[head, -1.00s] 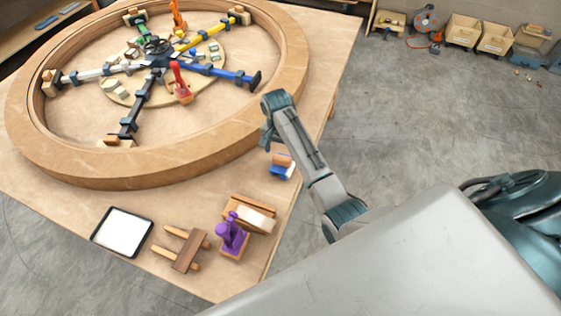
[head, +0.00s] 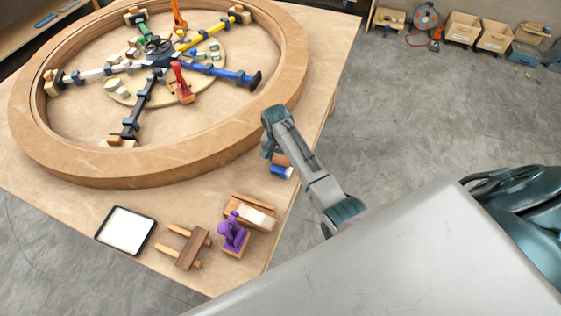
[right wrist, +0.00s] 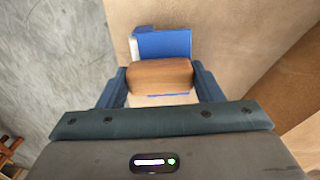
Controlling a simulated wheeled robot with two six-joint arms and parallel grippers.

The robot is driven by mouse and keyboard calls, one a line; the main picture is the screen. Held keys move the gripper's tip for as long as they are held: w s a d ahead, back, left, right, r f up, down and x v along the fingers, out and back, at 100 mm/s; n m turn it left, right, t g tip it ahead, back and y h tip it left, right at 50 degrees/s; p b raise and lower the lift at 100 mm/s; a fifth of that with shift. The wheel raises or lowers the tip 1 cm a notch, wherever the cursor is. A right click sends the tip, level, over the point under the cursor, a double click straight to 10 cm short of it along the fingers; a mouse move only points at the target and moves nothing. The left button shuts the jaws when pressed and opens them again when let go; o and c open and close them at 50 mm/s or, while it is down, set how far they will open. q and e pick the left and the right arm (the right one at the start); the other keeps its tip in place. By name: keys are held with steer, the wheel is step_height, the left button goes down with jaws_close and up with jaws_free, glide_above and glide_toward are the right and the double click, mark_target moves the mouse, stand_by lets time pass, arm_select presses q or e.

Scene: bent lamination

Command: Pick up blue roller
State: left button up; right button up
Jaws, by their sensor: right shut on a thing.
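The blue roller (head: 281,172) is a small tool with a blue part and a wooden block-like part, at the right edge of the table in the head view. In the right wrist view the blue part of the roller (right wrist: 163,43) lies ahead, with its wooden part between the fingers. My right gripper (right wrist: 161,86) is shut on the wooden part. In the head view the right gripper (head: 270,150) is at the roller and partly covers it. The roller seems to rest on the table; any gap beneath is hidden. My left gripper is out of view.
A large wooden ring (head: 150,170) with colored clamp arms fills much of the table (head: 75,205). Nearer are a purple tool (head: 234,236), a wooden holder with a pale block (head: 256,214), a brown wooden piece (head: 186,250) and a white tablet (head: 126,230). Open floor lies right of the table.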

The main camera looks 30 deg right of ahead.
mark_target(281, 157)
steer(key=shift+r, duration=0.15)
steer(key=shift+w+r, duration=0.1)
steer(key=shift+r, duration=0.3)
step_height(281, 157, up, 8)
steer(key=b, duration=0.3)
steer(key=shift+r, duration=0.5)
steer(key=o, duration=0.3)
